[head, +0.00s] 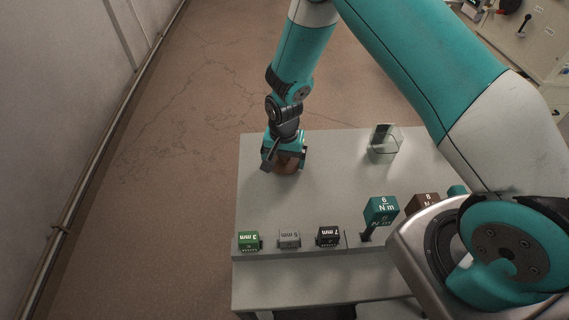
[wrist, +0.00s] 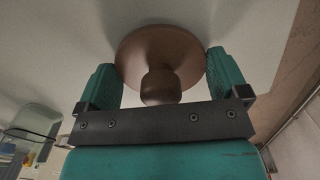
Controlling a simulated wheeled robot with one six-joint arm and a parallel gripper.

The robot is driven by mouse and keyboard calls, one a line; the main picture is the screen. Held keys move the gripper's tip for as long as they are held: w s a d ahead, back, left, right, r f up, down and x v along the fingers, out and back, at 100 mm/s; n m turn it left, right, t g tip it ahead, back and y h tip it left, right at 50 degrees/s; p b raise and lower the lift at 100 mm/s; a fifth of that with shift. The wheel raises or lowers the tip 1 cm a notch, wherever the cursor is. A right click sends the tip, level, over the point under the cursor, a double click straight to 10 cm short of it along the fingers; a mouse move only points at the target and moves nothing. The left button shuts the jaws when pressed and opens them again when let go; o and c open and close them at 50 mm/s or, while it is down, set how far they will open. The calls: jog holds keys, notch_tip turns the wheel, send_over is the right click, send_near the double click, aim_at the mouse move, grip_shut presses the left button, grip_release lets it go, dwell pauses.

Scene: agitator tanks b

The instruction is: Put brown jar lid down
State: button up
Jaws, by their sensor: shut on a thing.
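The brown jar lid (wrist: 161,52) is a round disc with a knob (wrist: 160,86) that points toward my gripper. My gripper (wrist: 163,72) is shut on the lid, with one teal finger at each side of its rim. In the head view my gripper (head: 285,160) points down over the far left part of the grey table (head: 330,195), and the lid (head: 286,167) shows partly between the fingers. The lid is at or very close to the table top; I cannot tell if it touches.
A clear glass container (head: 383,143) stands to the right on the table. Along the near edge are a green 3 mm block (head: 248,240), a grey 5 mm block (head: 289,239), a black 7 mm block (head: 328,236) and a teal 6 N m block (head: 381,211). The table middle is clear.

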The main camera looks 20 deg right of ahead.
jog(key=shift+f, duration=0.1)
jog(key=shift+f, duration=0.15)
jog(key=o, duration=0.6)
